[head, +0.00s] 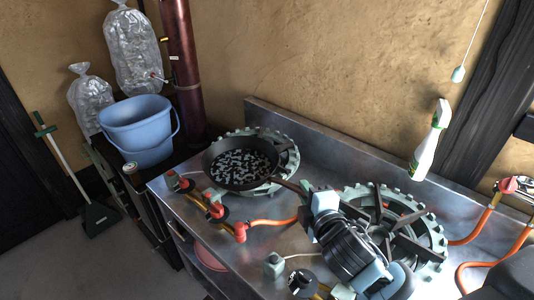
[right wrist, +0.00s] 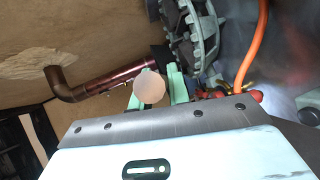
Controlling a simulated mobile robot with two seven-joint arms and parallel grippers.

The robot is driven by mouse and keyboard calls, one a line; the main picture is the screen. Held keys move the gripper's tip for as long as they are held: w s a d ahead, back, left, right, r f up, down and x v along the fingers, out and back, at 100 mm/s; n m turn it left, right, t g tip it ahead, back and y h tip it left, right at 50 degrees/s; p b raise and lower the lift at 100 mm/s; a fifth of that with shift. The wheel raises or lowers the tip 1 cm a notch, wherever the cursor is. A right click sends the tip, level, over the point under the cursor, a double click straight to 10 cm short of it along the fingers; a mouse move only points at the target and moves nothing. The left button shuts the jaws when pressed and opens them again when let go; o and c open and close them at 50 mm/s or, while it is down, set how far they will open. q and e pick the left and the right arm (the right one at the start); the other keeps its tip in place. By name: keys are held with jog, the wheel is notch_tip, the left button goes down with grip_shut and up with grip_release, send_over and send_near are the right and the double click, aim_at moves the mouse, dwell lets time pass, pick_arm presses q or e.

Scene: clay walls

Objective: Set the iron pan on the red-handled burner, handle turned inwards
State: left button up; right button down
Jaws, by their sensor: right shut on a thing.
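The black iron pan (head: 236,184) is over the left burner (head: 289,158), whose green toothed ring shows behind and to the right of it. I cannot tell whether the pan rests on the ring or hangs just above. Its handle (head: 290,187) points right, towards the right burner (head: 437,246). Red valve handles (head: 240,231) sit in front of the left burner. My right gripper (head: 310,198) is shut on the pan handle. In the right wrist view its green fingers (right wrist: 154,90) flank a pale round shape. My left gripper is out of view.
A blue bucket (head: 137,125) stands left of the steel counter (head: 170,203). A dark red pipe (head: 183,60) rises behind it. Orange hoses (head: 270,222) cross the counter. A spray bottle (head: 430,142) is by the back wall. My right forearm covers part of the right burner.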

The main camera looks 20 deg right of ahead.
jog(key=w+d+f, duration=0.2)
jog(key=w+d, duration=0.1)
jog(key=w, duration=0.4)
jog(key=w+d+f, duration=0.2)
jog(key=w+d, duration=0.2)
jog(key=w, duration=0.3)
jog(key=shift+f, duration=0.2)
jog(key=shift+f+b, duration=0.2)
jog(key=shift+b, duration=0.1)
jog(key=c, duration=1.3)
grip_release()
jog(key=shift+f, duration=0.15)
jog(key=shift+c, duration=0.2)
jog(key=v, duration=1.2)
jog(key=shift+p, duration=0.45)
